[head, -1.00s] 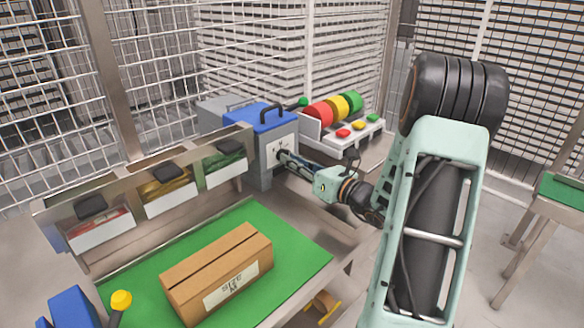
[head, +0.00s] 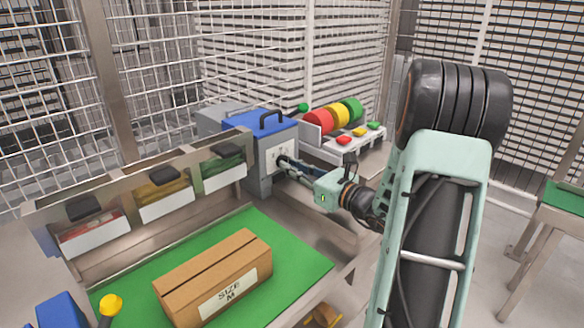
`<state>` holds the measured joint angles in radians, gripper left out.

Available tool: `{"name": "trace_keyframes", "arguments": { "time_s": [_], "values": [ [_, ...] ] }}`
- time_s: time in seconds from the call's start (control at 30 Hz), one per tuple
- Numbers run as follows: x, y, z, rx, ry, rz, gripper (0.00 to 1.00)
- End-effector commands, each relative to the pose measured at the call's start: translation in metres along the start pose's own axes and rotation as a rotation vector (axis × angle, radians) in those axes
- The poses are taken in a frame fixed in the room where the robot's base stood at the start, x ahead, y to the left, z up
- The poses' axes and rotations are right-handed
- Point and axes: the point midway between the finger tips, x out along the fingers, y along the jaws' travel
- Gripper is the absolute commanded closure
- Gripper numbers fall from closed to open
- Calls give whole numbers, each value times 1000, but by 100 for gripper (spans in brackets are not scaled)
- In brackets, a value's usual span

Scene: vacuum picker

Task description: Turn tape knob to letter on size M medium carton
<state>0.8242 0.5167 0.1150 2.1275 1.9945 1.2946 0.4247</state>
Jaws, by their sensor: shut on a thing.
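The brown carton (head: 205,272) lies on the green mat (head: 290,255), and its white label reads "SIZE M". The tape machine (head: 258,140) is a grey box with a blue lid and black handle, behind the mat at the bench's far end. Its pale dial face (head: 279,154) points toward my arm. My gripper (head: 284,163) reaches the dial from the right and is shut on the knob, which the fingers mostly hide. The dial letters and the knob's pointing direction are too small and covered to read.
Three bins (head: 163,195) with black tabs line the bench's back. Red, yellow and green rolls (head: 334,115) stand on a white rack right of the machine, with coloured buttons in front. A yellow-knobbed lever (head: 110,305) is at the front left. Wire fencing stands behind.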

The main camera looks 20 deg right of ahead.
Motion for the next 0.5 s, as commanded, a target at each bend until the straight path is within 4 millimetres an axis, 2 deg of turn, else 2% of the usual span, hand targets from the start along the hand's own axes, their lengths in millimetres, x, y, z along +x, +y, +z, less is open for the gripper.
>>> {"name": "trace_keyframes", "arguments": {
  "time_s": [0.03,0.2,0.5],
  "values": [
    [0,0,-1,1,3,0,86],
    [0,0,-1,1,2,0,71],
    [-3,0,0,1,1,-1,71]
  ]
}}
